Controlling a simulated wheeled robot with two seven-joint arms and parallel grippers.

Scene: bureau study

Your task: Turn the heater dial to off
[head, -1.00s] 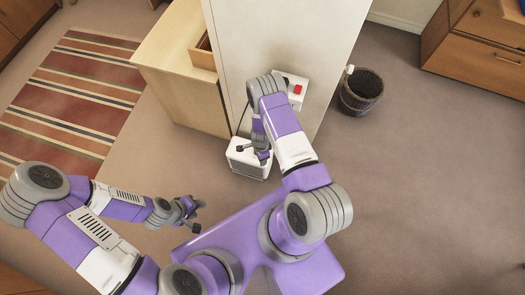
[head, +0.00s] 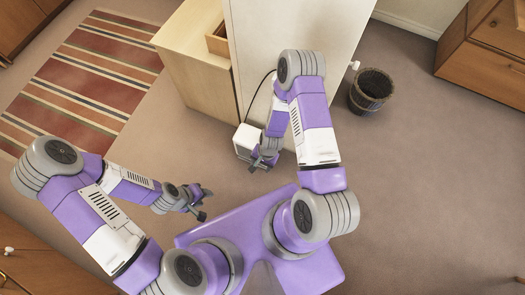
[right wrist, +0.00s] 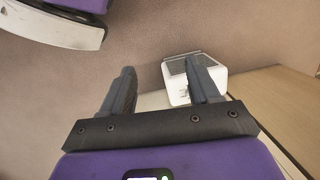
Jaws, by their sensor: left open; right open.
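The heater (head: 243,138) is a small white box on the floor by the tall white panel, partly hidden behind my right arm in the head view. In the right wrist view the heater (right wrist: 216,78) shows beyond the right finger, with a dark grille along its top. A small grey mark on its white face may be the dial; it is too small to tell its setting. My right gripper (head: 262,163) is open and empty, just in front of the heater; its fingers (right wrist: 159,68) stand apart in the wrist view. My left gripper (head: 203,204) is open and empty over bare floor.
The white panel (head: 260,45) and a light wooden cabinet (head: 188,60) stand behind the heater. A dark cord runs up from it. A wastebasket (head: 371,90) stands to the right, a striped rug (head: 80,75) at left.

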